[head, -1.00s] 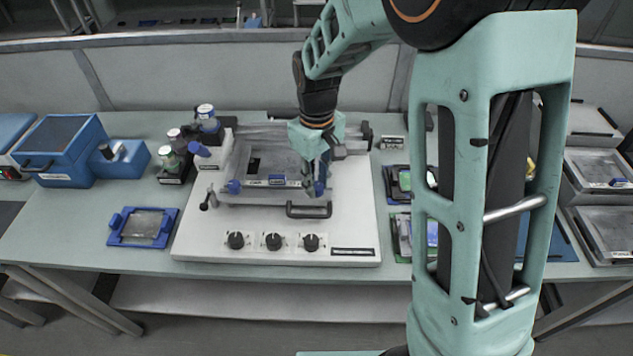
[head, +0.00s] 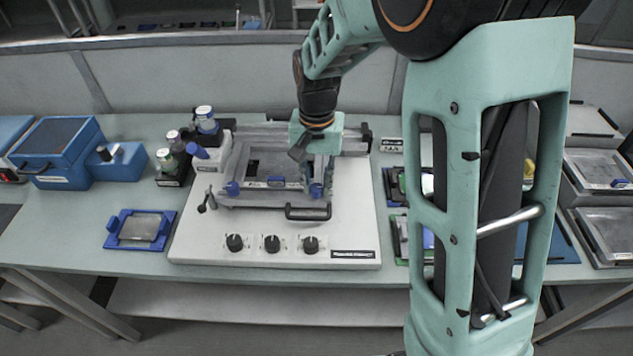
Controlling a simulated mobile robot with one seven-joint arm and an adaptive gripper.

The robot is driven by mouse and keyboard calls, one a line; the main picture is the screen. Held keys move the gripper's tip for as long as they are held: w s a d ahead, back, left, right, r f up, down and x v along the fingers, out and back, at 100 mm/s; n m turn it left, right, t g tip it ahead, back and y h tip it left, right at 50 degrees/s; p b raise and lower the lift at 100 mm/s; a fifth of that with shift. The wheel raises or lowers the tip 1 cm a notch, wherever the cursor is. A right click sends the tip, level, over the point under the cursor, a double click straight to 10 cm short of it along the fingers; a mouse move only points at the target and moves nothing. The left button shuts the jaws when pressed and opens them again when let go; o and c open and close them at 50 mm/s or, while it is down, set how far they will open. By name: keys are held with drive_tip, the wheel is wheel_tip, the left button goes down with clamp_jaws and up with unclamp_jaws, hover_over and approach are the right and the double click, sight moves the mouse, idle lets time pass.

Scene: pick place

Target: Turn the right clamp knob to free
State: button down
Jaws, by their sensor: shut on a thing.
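The white machine base (head: 190,240) carries a framed metal plate with a blue clamp knob at each front corner. The left clamp knob (head: 232,188) is uncovered. The right clamp knob (head: 316,190) is partly hidden by the fingers of my gripper (head: 312,178). My gripper points down over the right front corner of the frame and is shut on the right clamp knob. The knob's exact angle is too small to tell. A black handle (head: 308,212) sits in front of the frame, just below the gripper.
Several black dials (head: 272,243) line the base's front. Bottles (head: 205,118) stand behind left, near a blue box device (head: 66,150). A blue-framed screen (head: 140,229) lies left of the base. Circuit boards (head: 398,235) lie right, partly behind my arm.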

sight(317, 186)
drive_tip(key=shift+m, duration=0.9)
drive_tip(key=c, duration=1.7)
unclamp_jaws()
drive_tip(key=shift+r, duration=0.1)
wheel_tip(317, 186, up, 12)
drive_tip(key=shift+f, duration=0.1)
drive_tip(key=shift+w, duration=0.1)
